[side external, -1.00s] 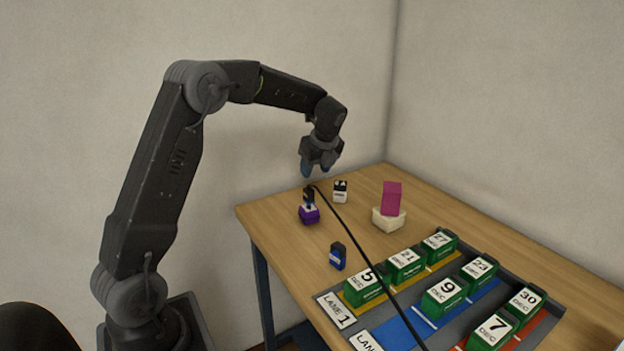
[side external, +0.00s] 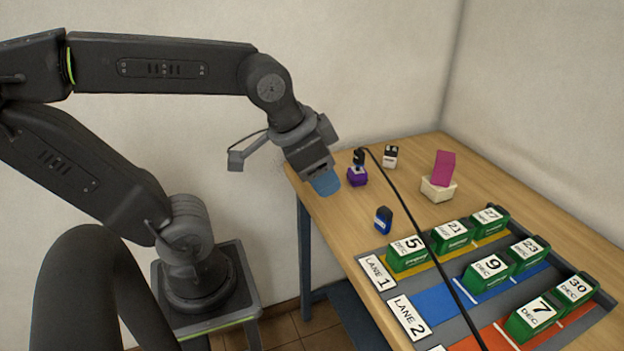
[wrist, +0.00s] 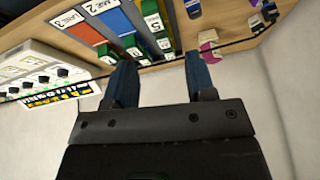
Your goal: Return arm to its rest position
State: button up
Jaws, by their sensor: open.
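My gripper (side external: 325,183) is at the left edge of the wooden table in the side view, with its blue fingers pointing down and right. In the wrist view my gripper (wrist: 160,78) has its two blue fingers apart, with nothing held between them. Its fingertips overlap the background of the table and lane tray, so their exact clearance cannot be judged.
A blue battery (side external: 383,220), a purple block (side external: 357,177), a white-and-black piece (side external: 390,156) and a magenta block (side external: 444,167) on a cream base (side external: 438,189) stand on the table (side external: 330,222). A black cable (side external: 418,229) crosses.

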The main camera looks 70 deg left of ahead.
jog(key=shift+s+d+f+n, duration=0.25)
jog(key=shift+s+n, duration=0.05)
jog(key=shift+s, duration=0.15)
jog(key=shift+s+d+f+n, duration=0.2)
jog(key=shift+s+n, duration=0.1)
jog(key=shift+s, duration=0.15)
